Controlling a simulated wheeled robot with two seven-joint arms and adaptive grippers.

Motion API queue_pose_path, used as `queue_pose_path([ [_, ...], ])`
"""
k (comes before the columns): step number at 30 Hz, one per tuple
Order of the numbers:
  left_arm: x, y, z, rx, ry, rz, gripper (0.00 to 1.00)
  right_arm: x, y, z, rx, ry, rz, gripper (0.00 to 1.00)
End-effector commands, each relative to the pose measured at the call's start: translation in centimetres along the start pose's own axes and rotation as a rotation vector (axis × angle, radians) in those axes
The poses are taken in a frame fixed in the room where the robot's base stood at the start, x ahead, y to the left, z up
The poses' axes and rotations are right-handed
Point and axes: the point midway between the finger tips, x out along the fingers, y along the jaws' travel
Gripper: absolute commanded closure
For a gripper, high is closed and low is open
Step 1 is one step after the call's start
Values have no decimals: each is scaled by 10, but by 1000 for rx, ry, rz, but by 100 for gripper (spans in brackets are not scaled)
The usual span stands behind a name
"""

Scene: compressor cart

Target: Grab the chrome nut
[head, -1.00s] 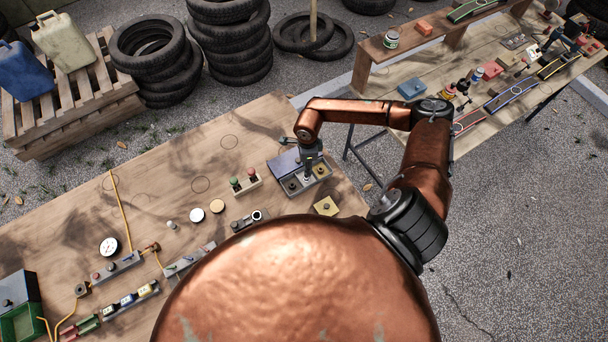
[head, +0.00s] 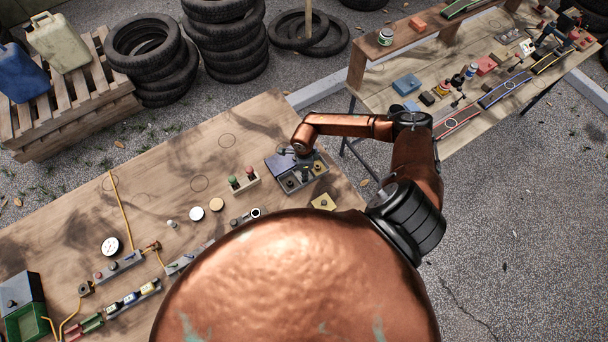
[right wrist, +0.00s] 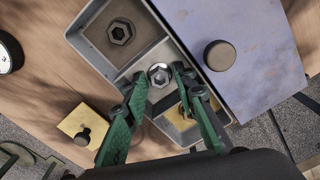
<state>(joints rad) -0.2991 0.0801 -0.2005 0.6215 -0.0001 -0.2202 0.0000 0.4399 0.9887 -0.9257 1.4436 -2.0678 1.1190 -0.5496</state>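The chrome nut (right wrist: 160,75) is a shiny hex nut in the middle compartment of a grey tray (right wrist: 92,62) in the right wrist view. My right gripper (right wrist: 158,77) is open, with its green fingertips on either side of the nut; I cannot tell whether they touch it. A darker nut (right wrist: 120,32) sits in the compartment at upper left. The third compartment has a brass-coloured item (right wrist: 174,111), partly hidden by the right finger. In the head view my right gripper (head: 303,154) is over the tray, its fingertips hard to make out. My left gripper is not in view.
A blue-grey lid (right wrist: 255,45) with a dark knob (right wrist: 220,55) lies against the tray. A yellow plate (head: 323,202) with a knob and a block with red and green buttons (head: 243,182) are nearby. Bare wood (head: 200,150) lies to the left.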

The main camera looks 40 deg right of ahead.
Motion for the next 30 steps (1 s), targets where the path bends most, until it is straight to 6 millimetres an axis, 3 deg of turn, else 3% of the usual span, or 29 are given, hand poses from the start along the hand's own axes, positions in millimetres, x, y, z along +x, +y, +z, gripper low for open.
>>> queue_pose_path([
  [10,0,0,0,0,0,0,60,0,0,0,0,-1,0,100],
  [22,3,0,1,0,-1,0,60,-6,-1,0,0,-1,-2,100],
  [28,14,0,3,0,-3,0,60,-28,-2,0,-2,-1,-4,100],
  [30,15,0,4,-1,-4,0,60,-39,6,-5,-2,1,-1,100],
])
